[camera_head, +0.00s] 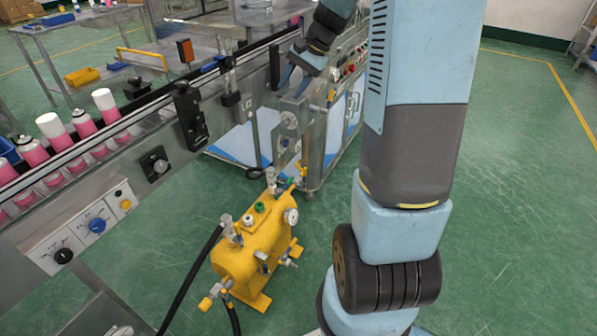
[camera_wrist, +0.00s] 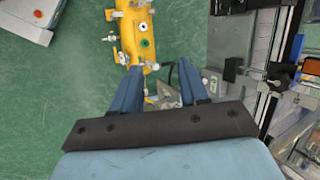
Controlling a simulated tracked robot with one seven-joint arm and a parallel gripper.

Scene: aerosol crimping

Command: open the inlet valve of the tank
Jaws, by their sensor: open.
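The yellow tank (camera_head: 262,240) stands on the green floor, in front of the conveyor. It carries several metal fittings and valves, a round gauge (camera_head: 291,216), a green cap (camera_head: 260,207) and black hoses at its lower left. I cannot tell which fitting is the inlet valve. In the wrist view the tank (camera_wrist: 133,30) shows at the top, with a yellow-ended fitting (camera_wrist: 150,66) near my left finger. My gripper (camera_wrist: 158,72) is open and empty, its two blue fingers apart. In the head view my gripper (camera_head: 294,82) is above and beyond the tank, beside the conveyor.
The conveyor (camera_head: 170,120) with pink and white cans runs along the left. A control panel (camera_head: 85,230) with knobs hangs on its near side. A steel machine frame (camera_head: 320,140) stands behind the tank. Open green floor (camera_head: 520,200) lies to the right.

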